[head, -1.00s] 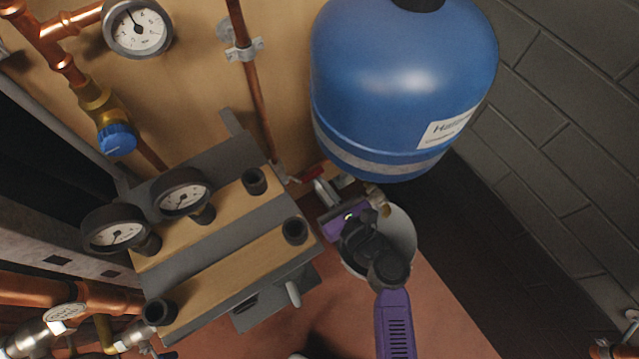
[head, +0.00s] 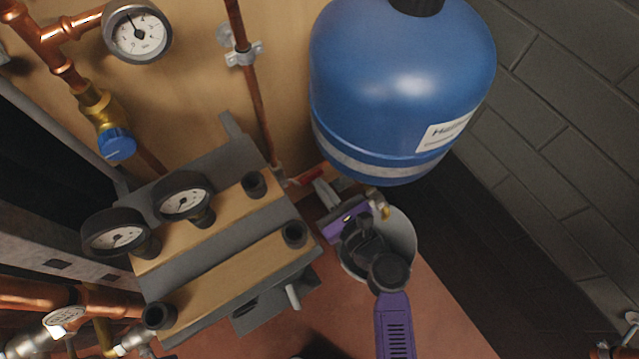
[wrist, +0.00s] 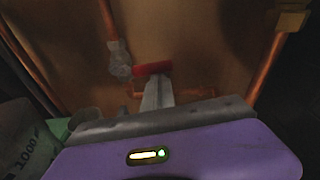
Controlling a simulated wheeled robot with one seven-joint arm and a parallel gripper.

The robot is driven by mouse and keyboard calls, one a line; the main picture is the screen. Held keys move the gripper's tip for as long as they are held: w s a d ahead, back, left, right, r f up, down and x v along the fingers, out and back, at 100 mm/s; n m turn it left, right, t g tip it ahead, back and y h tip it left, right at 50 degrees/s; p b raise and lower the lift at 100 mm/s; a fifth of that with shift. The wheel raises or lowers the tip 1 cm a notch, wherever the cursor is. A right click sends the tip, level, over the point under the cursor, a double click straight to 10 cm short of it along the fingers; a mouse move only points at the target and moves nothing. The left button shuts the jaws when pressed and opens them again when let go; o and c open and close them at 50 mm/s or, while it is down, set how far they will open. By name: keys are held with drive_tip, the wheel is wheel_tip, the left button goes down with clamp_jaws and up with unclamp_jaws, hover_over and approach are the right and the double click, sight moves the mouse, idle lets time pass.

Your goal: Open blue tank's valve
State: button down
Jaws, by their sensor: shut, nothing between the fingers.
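The blue tank (head: 403,85) hangs by the board at upper centre-right in the head view. A red valve handle (head: 310,179) sits on the pipework below and left of it. In the wrist view the red handle (wrist: 152,69) lies roughly crosswise near a copper pipe. My gripper (head: 321,185) is below the tank, its fingers pointing up and left towards the handle. In the wrist view my gripper (wrist: 158,80) shows its grey fingers together and empty, with the tips just under the handle. I cannot tell whether they touch it.
A manifold block (head: 215,235) with two black gauges stands close left of my gripper. A pale round bucket-like container (head: 404,235) is below the tank, behind my wrist. A vertical copper pipe (head: 254,105) runs up the board. A brick wall (head: 560,110) bounds the right.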

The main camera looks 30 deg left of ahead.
sight(316, 178)
wheel_tip(316, 178, up, 3)
drive_tip(key=n, duration=0.3)
drive_tip(key=shift+f+t, duration=0.2)
drive_tip(key=shift+t, duration=0.1)
drive_tip(key=n, duration=0.1)
drive_tip(key=r+n, duration=0.1)
drive_tip(key=r+n+b, duration=0.1)
drive_tip(key=shift+s+a+n+t, duration=0.25)
drive_tip(key=shift+s+n+t, duration=0.1)
drive_tip(key=shift+n+t, duration=0.05)
drive_tip(key=n, duration=0.1)
drive_tip(key=s+r+n+b, duration=0.1)
drive_tip(key=a+n+b, duration=0.1)
drive_tip(key=n, duration=0.1)
drive_tip(key=shift+s+r+t, duration=0.3)
drive_tip(key=shift+r+t, duration=0.1)
drive_tip(key=shift+s+a+r+n+b, duration=0.2)
drive_tip(key=shift+s+n+b, duration=0.15)
drive_tip(key=shift+n+b, duration=0.35)
drive_tip(key=shift+s+a+r+n+b, duration=0.25)
drive_tip(key=shift+s+n+b, duration=0.15)
drive_tip(key=shift+n, duration=0.5)
drive_tip(key=shift+s+a+r+n+b, duration=0.2)
drive_tip(key=shift+s+n+b, duration=0.15)
drive_tip(key=shift+n+b, duration=0.35)
drive_tip(key=shift+s, duration=0.1)
